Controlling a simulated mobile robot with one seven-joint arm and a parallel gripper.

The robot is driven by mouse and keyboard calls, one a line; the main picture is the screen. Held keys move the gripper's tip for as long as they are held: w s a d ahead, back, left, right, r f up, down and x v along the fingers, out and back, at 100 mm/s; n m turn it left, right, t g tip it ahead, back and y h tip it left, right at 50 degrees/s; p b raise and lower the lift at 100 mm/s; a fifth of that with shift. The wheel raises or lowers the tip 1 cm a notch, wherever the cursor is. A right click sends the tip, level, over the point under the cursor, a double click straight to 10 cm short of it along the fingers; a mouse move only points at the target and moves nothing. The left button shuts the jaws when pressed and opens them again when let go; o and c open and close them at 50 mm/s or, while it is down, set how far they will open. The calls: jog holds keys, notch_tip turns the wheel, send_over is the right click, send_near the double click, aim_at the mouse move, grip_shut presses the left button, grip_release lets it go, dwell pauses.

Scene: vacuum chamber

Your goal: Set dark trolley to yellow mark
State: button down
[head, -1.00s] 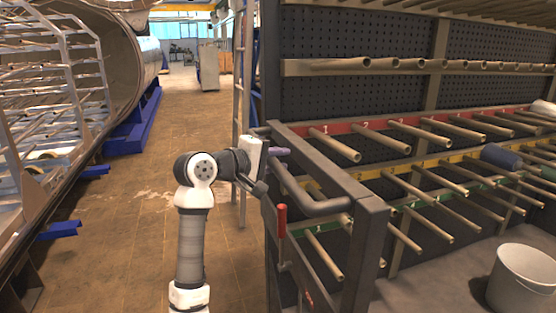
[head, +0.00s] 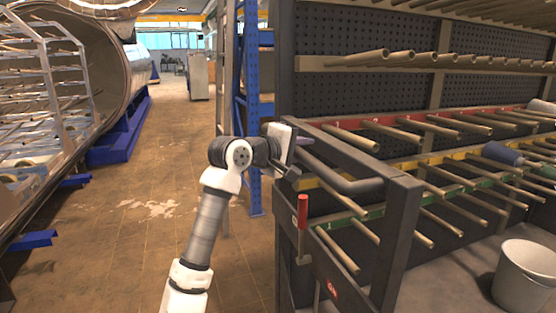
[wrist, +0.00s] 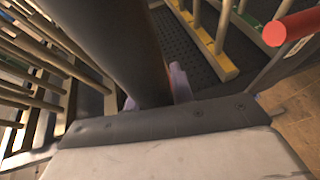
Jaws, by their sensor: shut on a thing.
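The dark trolley (head: 400,240) is a tall dark grey frame at the right of the head view, with a perforated back panel and rows of tan pegs. A bent dark handle bar (head: 352,186) and a red-gripped lever (head: 302,212) are on its near left end. My gripper (head: 301,147) is shut on the handle at its far left part. In the wrist view, the dark bar (wrist: 115,45) runs between the purple fingertips (wrist: 153,92). The red grip shows at top right (wrist: 288,28). I see no yellow floor mark in these frames.
A white bucket (head: 523,275) stands at the lower right, and a blue roll (head: 501,155) sits on the pegs. A blue rack (head: 255,100) stands just behind the trolley. The open metal chamber (head: 100,60) and its blue supports line the left. The brown floor between is clear.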

jog(key=w+d, duration=0.2)
jog(key=d, duration=0.7)
jog(key=w+d, duration=0.3)
jog(key=d, duration=0.6)
jog(key=w+d+p, duration=0.1)
jog(key=w+d, duration=0.2)
jog(key=d, duration=0.7)
jog(key=shift+w, duration=0.15)
jog(key=shift+r, duration=0.1)
jog(key=c, duration=1.3)
grip_release()
jog(key=shift+o, duration=0.5)
jog(key=shift+w, duration=0.1)
jog(key=shift+s+a, duration=0.25)
jog(key=shift+a, duration=0.2)
jog(key=b+v, duration=0.5)
jog(key=v, duration=0.8)
jog(key=shift+d+r, duration=0.1)
jog(key=shift+d, duration=0.05)
